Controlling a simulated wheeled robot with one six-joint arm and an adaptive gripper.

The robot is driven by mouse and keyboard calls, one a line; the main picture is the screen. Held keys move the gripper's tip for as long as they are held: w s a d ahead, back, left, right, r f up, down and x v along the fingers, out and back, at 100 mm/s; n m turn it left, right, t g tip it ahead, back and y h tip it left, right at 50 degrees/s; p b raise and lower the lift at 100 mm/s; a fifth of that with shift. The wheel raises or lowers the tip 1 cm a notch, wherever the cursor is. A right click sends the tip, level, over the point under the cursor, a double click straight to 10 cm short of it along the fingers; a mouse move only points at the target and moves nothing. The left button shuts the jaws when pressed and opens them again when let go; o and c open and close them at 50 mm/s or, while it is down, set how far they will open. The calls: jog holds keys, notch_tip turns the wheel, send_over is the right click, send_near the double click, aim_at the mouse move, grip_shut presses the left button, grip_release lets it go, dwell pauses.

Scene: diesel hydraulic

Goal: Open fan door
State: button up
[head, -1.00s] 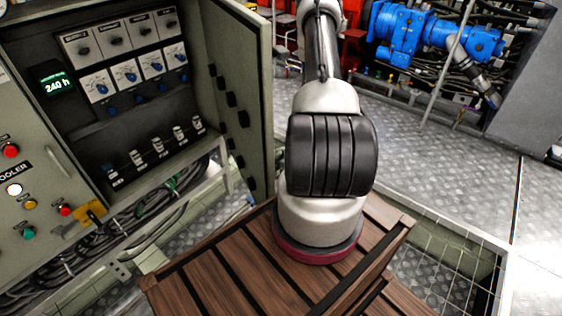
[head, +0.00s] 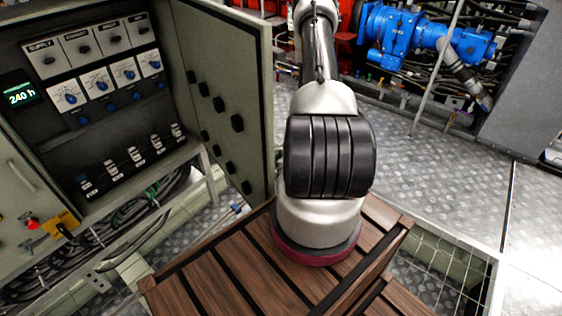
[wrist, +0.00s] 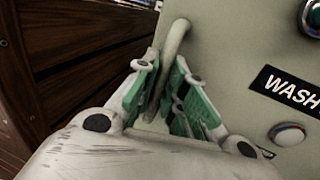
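In the head view a grey-green cabinet door (head: 215,70) stands swung out from the cabinet's right side, its inner face with several black button backs toward me. My arm reaches past its right side; the gripper is hidden there. In the wrist view my gripper (wrist: 165,105) has its green-padded fingers on both sides of a curved bar handle (wrist: 172,45). The fingers look shut on it, though the contact is partly hidden. The handle is on a beige panel (wrist: 225,45) with a label starting "WASH", apparently this door's outer face.
Cables (head: 100,225) hang below. A blue pump unit (head: 420,40) stands at the back. Metal floor (head: 450,170) is clear to the right. Dark wooden boards (wrist: 80,45) fill the wrist view's left.

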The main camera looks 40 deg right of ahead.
dwell(0.3)
jog(key=v, duration=1.2)
